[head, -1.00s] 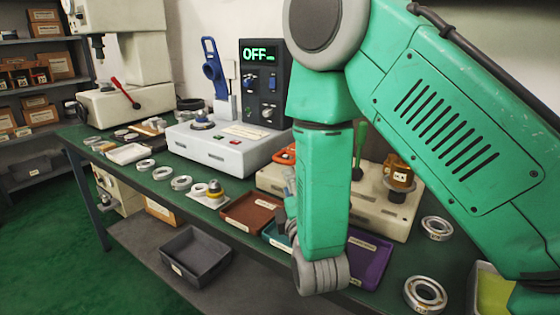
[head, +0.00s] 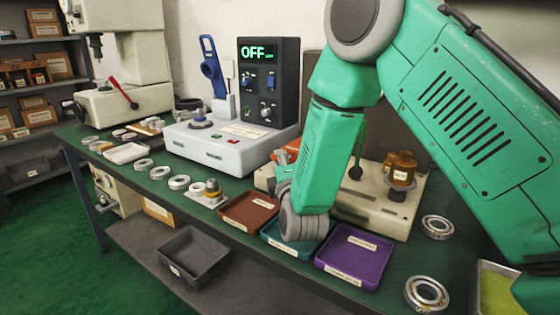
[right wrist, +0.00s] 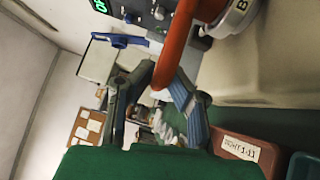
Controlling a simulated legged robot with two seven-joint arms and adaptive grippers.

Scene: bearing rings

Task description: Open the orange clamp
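The orange clamp (head: 293,148) shows only in part in the head view, behind my right forearm, at the back left of the cream fixture. In the right wrist view its thick orange handle (right wrist: 176,48) slants down from the top, and its rounded end lies at the fingertips. My right gripper (right wrist: 157,80) has a finger on either side of that end. I cannot tell whether the fingers touch it or have closed on it. In the head view my right gripper (head: 284,182) is mostly hidden behind my wrist. My left gripper is not in view.
Brown (head: 248,212), teal (head: 280,246) and purple (head: 352,258) trays line the front edge. A white machine (head: 225,145) with a blue lever and an "OFF" display (head: 258,52) stands left. Loose rings lie at right.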

